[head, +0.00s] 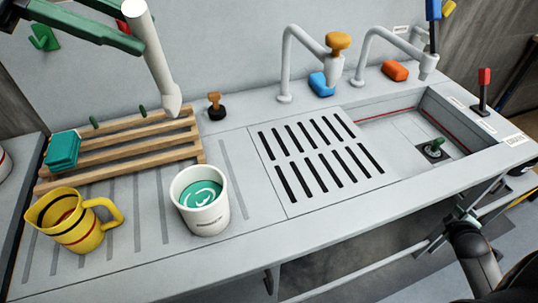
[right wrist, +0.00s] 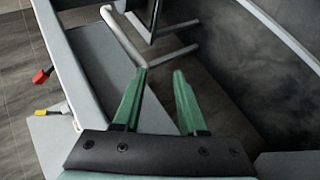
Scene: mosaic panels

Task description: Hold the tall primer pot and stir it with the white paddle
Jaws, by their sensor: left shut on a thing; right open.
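The white primer pot (head: 205,216) stands upright on the counter left of centre in the head view, with teal liquid and a pale swirl inside. My left gripper (head: 136,24) is shut on the white paddle (head: 155,60) near its upper end. The paddle hangs tilted, its lower end above the back of the counter, behind and left of the pot and apart from it. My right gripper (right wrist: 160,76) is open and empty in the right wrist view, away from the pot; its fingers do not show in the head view.
A yellow jug (head: 72,225) stands left of the pot. A wooden rack (head: 130,140) with a teal sponge (head: 62,150) lies behind. Right are a slotted drain plate (head: 315,155), grey taps (head: 290,65) and a sink (head: 410,130). The right wrist view shows a counter edge (right wrist: 68,60).

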